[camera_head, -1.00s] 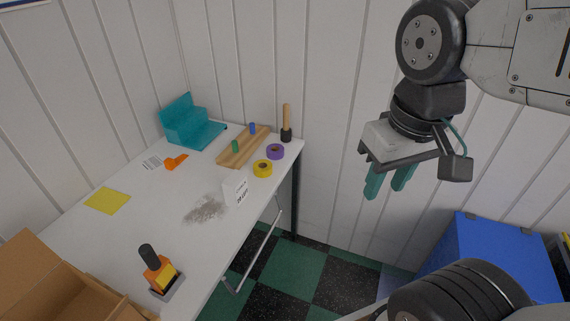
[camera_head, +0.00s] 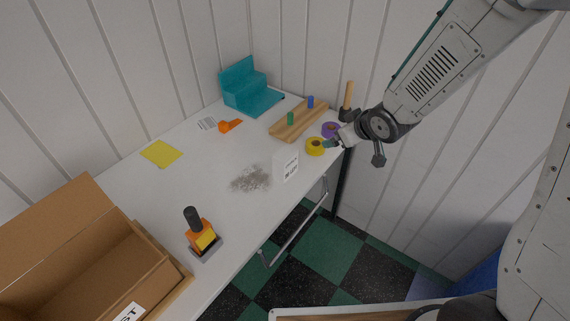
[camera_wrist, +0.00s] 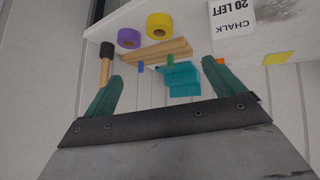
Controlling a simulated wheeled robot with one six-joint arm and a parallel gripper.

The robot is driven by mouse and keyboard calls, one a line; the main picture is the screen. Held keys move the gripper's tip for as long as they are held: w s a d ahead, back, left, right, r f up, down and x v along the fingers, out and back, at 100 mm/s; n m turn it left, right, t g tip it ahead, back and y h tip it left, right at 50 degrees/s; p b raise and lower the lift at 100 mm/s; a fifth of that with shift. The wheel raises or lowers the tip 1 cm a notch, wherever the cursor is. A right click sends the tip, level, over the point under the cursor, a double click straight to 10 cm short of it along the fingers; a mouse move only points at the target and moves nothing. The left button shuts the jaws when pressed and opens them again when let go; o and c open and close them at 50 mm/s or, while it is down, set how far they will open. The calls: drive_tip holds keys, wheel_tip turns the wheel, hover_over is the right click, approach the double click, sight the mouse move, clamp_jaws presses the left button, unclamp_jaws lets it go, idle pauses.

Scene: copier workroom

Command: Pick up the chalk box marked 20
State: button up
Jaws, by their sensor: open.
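The chalk box (camera_head: 286,166) is a small white box standing on the white table near its right edge, beside a grey dusty patch. In the wrist view the chalk box (camera_wrist: 232,17) shows at the top right, upside down, with the print "CHALK 20 LEFT". The box is outside the fingers.
A yellow tape roll (camera_head: 315,147) and a purple one (camera_head: 330,129) lie near my gripper. A wooden rack (camera_head: 297,122), a mallet (camera_head: 348,100) and a teal stepped stand (camera_head: 250,88) are behind. An orange stamp (camera_head: 203,238) and a cardboard box (camera_head: 165,262) are in front.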

sight(292, 157)
drive_tip(key=a+f+n+y, duration=0.1)
drive_tip(key=a+f+y, duration=0.1)
drive_tip(key=a+f, duration=0.1)
drive_tip(key=a+f+n+y, duration=0.1)
drive_tip(key=a+f+y, duration=0.1)
drive_tip(key=a+f, duration=0.2)
drive_tip(key=s+a+f+y, duration=0.1)
drive_tip(key=a+f+y, duration=0.1)
drive_tip(key=a+f, duration=0.1)
drive_tip(key=shift+a+f+n, duration=0.3)
drive_tip(key=shift+f+n, duration=0.1)
drive_tip(key=shift+f, duration=0.2)
drive_tip(key=shift+w+a+r+y, duration=0.1)
drive_tip(key=shift+a+r+y, duration=0.2)
drive_tip(key=shift+r, duration=0.25)
drive_tip(key=shift+w+a+r+y, duration=0.1)
drive_tip(key=shift+a+r+y, duration=0.2)
drive_tip(key=shift+r, duration=0.25)
drive_tip(key=shift+w+a, duration=0.2)
drive_tip(key=shift+t, duration=0.3)
drive_tip(key=x, duration=0.7)
drive_tip(key=shift+a+f, duration=0.1)
drive_tip(key=shift+f, duration=0.15)
drive_tip(key=c, duration=1.3)
